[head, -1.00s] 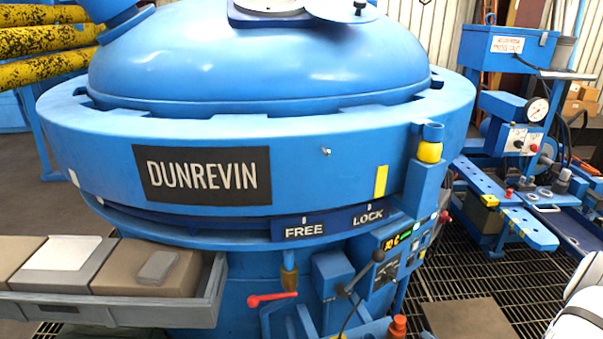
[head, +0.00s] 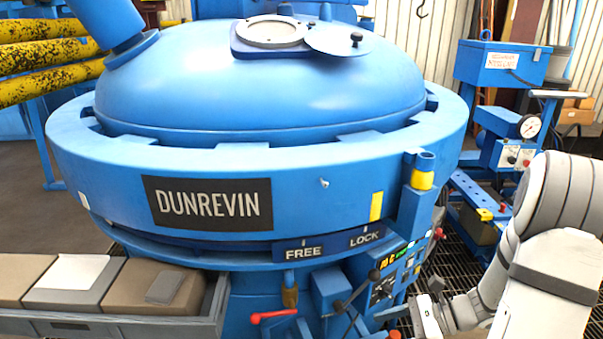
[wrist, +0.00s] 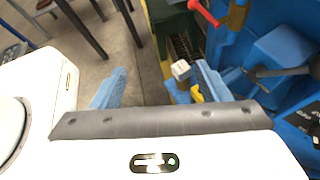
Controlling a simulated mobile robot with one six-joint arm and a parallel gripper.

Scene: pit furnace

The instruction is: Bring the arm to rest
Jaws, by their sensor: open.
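My gripper (wrist: 158,86) is open in the wrist view, its two blue fingers wide apart. I see nothing held between them, only floor and parts further down. A small pale block (wrist: 181,70) and a yellow piece (wrist: 196,93) show close beside the right finger; I cannot tell whether they touch it. In the head view my white and grey arm is folded at the lower right, beside the furnace's control panel (head: 402,262); the fingers are not clear there.
The blue furnace (head: 250,185) with its FREE/LOCK band fills the middle. A red lever (head: 275,316) and a black-knobbed handle (head: 374,275) stick out below it; the red lever also shows in the wrist view (wrist: 203,12). A grey tray (head: 212,310) stands left, a gauge bench (head: 505,155) right.

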